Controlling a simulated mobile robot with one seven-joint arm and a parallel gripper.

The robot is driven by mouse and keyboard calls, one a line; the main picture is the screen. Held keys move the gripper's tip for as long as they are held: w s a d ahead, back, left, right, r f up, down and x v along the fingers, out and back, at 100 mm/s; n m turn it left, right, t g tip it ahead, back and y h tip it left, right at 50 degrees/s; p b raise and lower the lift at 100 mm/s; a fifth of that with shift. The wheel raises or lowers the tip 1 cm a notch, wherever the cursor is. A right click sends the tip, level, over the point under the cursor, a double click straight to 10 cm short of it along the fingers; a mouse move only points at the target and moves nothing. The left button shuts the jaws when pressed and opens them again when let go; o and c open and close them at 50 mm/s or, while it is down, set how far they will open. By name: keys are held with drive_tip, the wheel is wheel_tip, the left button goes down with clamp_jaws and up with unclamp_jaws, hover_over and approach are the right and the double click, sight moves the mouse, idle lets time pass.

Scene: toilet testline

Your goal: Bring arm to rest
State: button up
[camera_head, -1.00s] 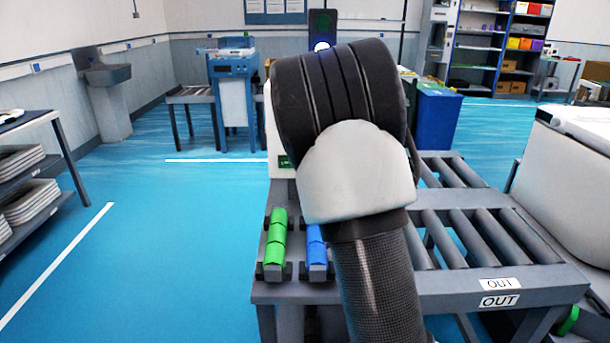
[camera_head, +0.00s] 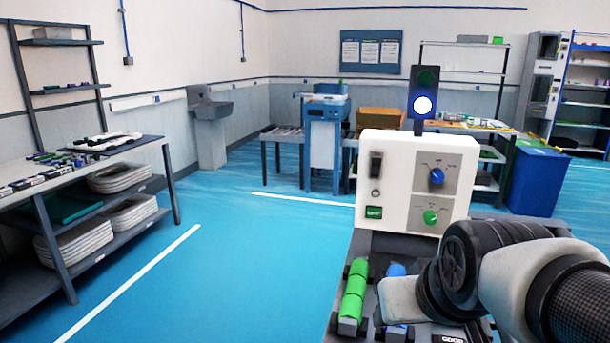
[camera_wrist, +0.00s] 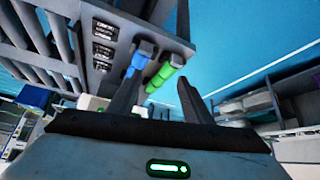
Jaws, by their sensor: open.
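My arm (camera_head: 500,270) shows at the lower right in the head view, bent low beside the testline stand. Its dark joint lies just right of the green and blue rollers. My gripper (camera_wrist: 160,88) shows in the wrist view, its two dark fingers apart with nothing held between them. It is hidden in the head view. Beyond the fingers, the wrist view shows the green roller pieces (camera_wrist: 166,74), the blue one (camera_wrist: 139,58) and the table edge with labels (camera_wrist: 104,50).
A white control box (camera_head: 415,180) with blue and green knobs stands behind the arm, under a lit signal lamp (camera_head: 423,104). A blue bin (camera_head: 540,180) is at the right. A shelf table (camera_head: 100,165) with stacked trays stands at the left. The blue floor between is clear.

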drive_tip(key=s+r+g+p, duration=0.2)
drive_tip(key=s+r+p, duration=0.15)
drive_tip(key=s, duration=0.35)
wheel_tip(320, 180, up, 21)
drive_tip(key=p, duration=2)
drive_tip(key=shift+w+a+r+m+p, duration=0.2)
drive_tip(key=shift+w+a+m+p, duration=0.1)
drive_tip(key=shift+a+p, duration=0.1)
drive_tip(key=shift+f, duration=0.1)
drive_tip(key=c, duration=0.3)
drive_tip(key=shift+d, duration=0.1)
drive_tip(key=shift+c, duration=0.4)
